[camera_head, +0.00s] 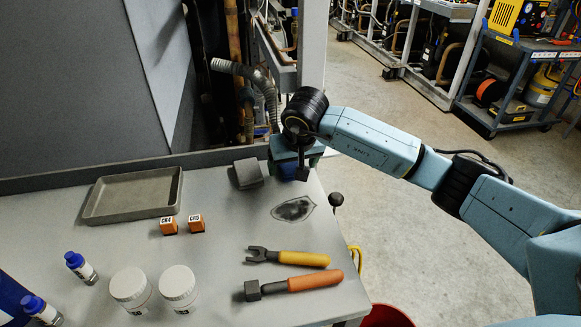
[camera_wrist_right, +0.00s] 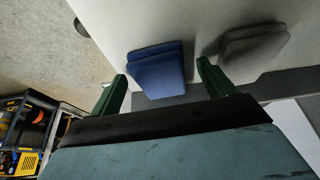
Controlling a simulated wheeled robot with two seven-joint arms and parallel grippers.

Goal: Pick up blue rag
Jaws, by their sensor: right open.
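The blue rag (camera_wrist_right: 155,68) is a folded pad on the grey worktop, centred between my right gripper's fingers in the right wrist view. In the head view only a bit of its blue (camera_head: 286,170) shows at the far right of the worktop, mostly hidden under my right gripper (camera_head: 296,166). My right gripper is open, with one green finger (camera_wrist_right: 162,74) on each side of the rag in the wrist view. I cannot tell whether the fingers touch it. My left gripper is not in view.
A grey folded rag (camera_head: 248,173) lies just left of the blue one. A yellow-handled wrench (camera_head: 290,258), an orange-handled hammer (camera_head: 300,284), a grey tray (camera_head: 96,212), orange blocks, jars and bottles occupy the rest.

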